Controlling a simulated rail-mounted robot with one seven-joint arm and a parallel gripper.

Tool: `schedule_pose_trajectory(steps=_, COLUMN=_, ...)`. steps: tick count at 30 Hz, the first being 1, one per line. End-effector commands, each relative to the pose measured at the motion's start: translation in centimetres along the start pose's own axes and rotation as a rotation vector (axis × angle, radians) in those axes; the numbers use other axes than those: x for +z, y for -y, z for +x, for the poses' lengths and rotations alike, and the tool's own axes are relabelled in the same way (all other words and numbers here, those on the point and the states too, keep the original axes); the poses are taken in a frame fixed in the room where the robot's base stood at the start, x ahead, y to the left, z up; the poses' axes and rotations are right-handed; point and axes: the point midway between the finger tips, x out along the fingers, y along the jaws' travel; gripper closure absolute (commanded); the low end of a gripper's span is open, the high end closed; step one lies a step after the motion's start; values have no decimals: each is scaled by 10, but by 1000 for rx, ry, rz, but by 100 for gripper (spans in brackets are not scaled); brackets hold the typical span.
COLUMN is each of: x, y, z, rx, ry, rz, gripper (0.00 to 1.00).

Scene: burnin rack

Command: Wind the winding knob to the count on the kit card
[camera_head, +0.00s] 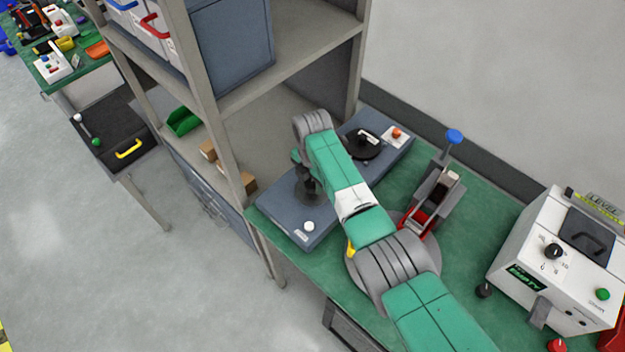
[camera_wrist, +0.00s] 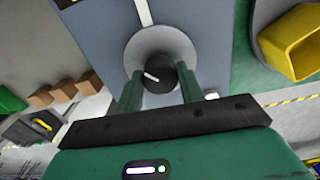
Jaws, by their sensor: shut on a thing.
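The winding knob (camera_wrist: 158,78) is dark and round with a white pointer line, on a pale grey disc (camera_wrist: 165,42). In the wrist view my gripper (camera_wrist: 163,74) has its two green fingers on either side of it, shut on it. In the head view the gripper (camera_head: 303,178) is at the left half of the blue-grey panel (camera_head: 275,212), and my arm partly covers the knob and panel. I cannot make out a kit card with a readable count.
On the panel are a black dial (camera_head: 362,146), an orange button (camera_head: 397,133) and a white button (camera_head: 308,227). A blue-handled lever device (camera_head: 440,185) stands right of my arm. A white tester box (camera_head: 560,255) is farther right. A shelf post (camera_head: 232,165) rises close at left.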

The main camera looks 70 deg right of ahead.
Motion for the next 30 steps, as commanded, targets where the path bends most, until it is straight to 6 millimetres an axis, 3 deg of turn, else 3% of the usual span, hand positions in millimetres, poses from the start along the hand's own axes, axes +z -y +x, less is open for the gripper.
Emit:
schedule_pose_trajectory(steps=15, x=0, y=0, z=-1, rx=0, ry=0, rz=-374, gripper=85)
schedule_pose_trajectory(steps=30, x=0, y=0, z=-1, rx=0, ry=0, rz=-485, gripper=85)
